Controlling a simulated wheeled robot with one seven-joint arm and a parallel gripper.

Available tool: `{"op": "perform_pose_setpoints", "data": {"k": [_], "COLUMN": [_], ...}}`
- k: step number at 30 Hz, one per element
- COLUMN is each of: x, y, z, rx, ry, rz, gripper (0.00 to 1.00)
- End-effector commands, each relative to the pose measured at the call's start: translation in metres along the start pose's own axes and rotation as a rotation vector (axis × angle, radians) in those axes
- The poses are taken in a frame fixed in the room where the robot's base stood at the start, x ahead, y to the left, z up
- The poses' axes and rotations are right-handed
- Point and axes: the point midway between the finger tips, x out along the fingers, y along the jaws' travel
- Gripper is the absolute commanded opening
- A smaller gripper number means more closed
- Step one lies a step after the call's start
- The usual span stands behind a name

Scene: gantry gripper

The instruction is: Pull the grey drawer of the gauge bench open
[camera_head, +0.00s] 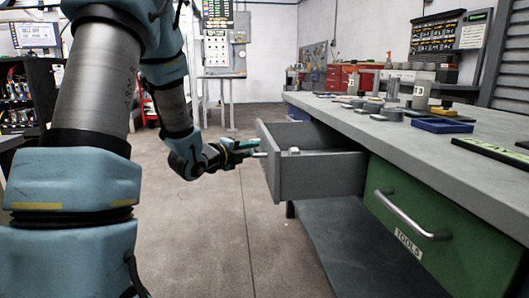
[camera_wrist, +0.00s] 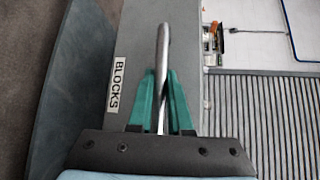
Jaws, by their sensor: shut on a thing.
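The grey drawer (camera_head: 322,176) of the gauge bench stands pulled out from under the bench top, its inside partly visible from above. Its front shows in the wrist view (camera_wrist: 149,50) with a label reading BLOCKS (camera_wrist: 118,84). A silver bar handle (camera_wrist: 163,45) runs up between the green fingers of my gripper (camera_wrist: 161,85), which is shut on it. In the head view my gripper (camera_head: 246,148) is at the drawer's front, on its left side. The exact finger contact is too small to tell there.
The gauge bench top (camera_head: 415,143) carries blue trays (camera_head: 442,125), several grey discs and blocks. A green drawer (camera_head: 430,225) labelled TOOLS, with a silver handle, sits shut nearer to me. A lower shelf (camera_head: 350,250) lies below. The floor (camera_head: 215,240) left of the bench is clear.

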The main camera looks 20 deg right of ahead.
Motion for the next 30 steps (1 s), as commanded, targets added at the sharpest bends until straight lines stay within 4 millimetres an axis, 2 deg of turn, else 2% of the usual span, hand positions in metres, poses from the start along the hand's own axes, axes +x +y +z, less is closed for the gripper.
{"op": "perform_pose_setpoints", "data": {"k": [14,15,22,23,30], "x": [-0.005,-0.005,-0.0048,-0.0048,-0.0052], "y": [0.0018,0.0018,0.0016,0.0016,0.0014], "z": [0.0046,0.0046,0.0047,0.0047,0.0048], "rx": [0.0,0.0,0.001,0.001,0.001], "ry": [0.001,0.001,0.001,0.0,0.0], "rz": [0.001,0.001,0.001,0.001,0.0], "gripper": [0.0,0.18,0.44,0.47,0.47]}}
